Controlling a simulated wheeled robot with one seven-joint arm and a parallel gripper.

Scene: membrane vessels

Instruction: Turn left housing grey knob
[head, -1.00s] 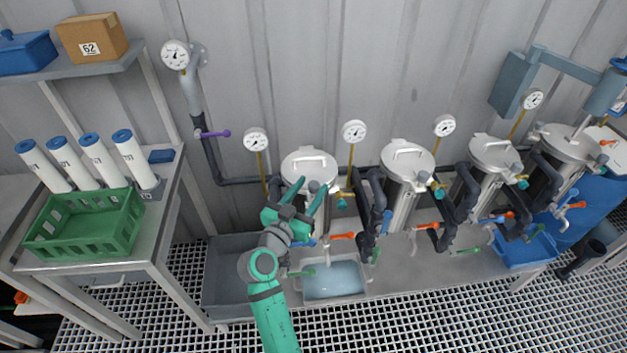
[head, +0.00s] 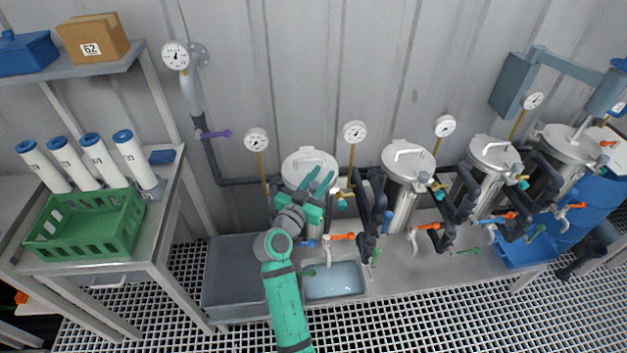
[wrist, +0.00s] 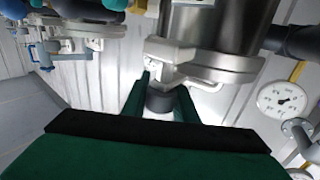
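The left housing (head: 309,160) is the leftmost of several upright steel vessels, with a round lid and a bar handle. My gripper (head: 320,179) is in front of its upper right side, hiding part of it and its knob in the head view. In the wrist view the housing (wrist: 225,30) appears upside down. A dark grey knob (wrist: 160,99) under a pale bracket (wrist: 170,55) lies between the two green fingers of my gripper (wrist: 161,100). The fingers are spread, one on each side of the knob; I cannot tell whether they touch it.
A pressure gauge (head: 256,140) stands left of the housing, another gauge (head: 355,132) right of it. Dark pipes and an orange-handled valve (head: 342,237) are close on the right. A grey basin (head: 235,270) and a water tray (head: 335,280) lie below.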

